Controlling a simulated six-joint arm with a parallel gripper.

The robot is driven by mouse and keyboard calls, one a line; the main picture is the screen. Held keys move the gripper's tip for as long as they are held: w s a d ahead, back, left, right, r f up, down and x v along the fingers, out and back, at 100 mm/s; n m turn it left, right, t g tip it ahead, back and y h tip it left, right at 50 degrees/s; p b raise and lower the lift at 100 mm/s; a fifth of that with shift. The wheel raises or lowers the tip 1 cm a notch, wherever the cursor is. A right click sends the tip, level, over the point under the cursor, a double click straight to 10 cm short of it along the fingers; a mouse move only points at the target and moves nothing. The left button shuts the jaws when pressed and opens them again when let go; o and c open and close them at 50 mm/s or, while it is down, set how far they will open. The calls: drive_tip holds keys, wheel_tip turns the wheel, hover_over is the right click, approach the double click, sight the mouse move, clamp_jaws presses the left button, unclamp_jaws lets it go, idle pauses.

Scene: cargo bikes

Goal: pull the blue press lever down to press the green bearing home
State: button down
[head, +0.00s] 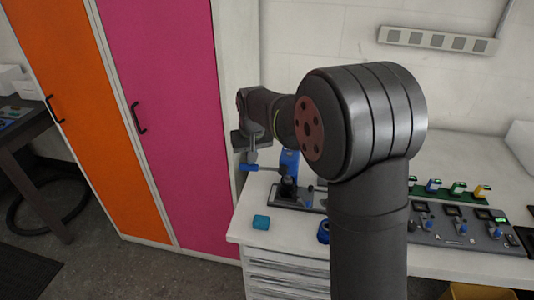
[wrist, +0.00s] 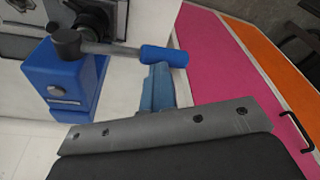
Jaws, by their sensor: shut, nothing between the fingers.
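The blue press (head: 290,160) stands on the bench's left end, largely behind my arm; its blue head (wrist: 65,85) fills the left of the wrist view. Its lever is a grey rod ending in a blue handle (wrist: 163,56), which sticks out left in the head view (head: 249,168). My gripper (head: 252,157) is shut and empty, pointing down just above the handle. In the wrist view the fingertips (wrist: 158,70) come right up to the handle; I cannot tell whether they touch it. I cannot make out the green bearing.
A teal block (head: 261,223) lies at the bench's front left, and a blue ring-like part (head: 323,232) lies beside my arm. A control panel (head: 460,230) and a green rack (head: 450,193) stand right. Orange (head: 60,90) and pink (head: 165,100) cabinet doors stand left.

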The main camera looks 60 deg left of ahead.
drive_tip(key=a+v, duration=0.2)
drive_tip(key=v, duration=0.8)
drive_tip(key=shift+w+d+r, duration=0.15)
drive_tip(key=shift+w+r, duration=0.1)
drive_tip(key=shift+r, duration=0.2)
idle(2.0)
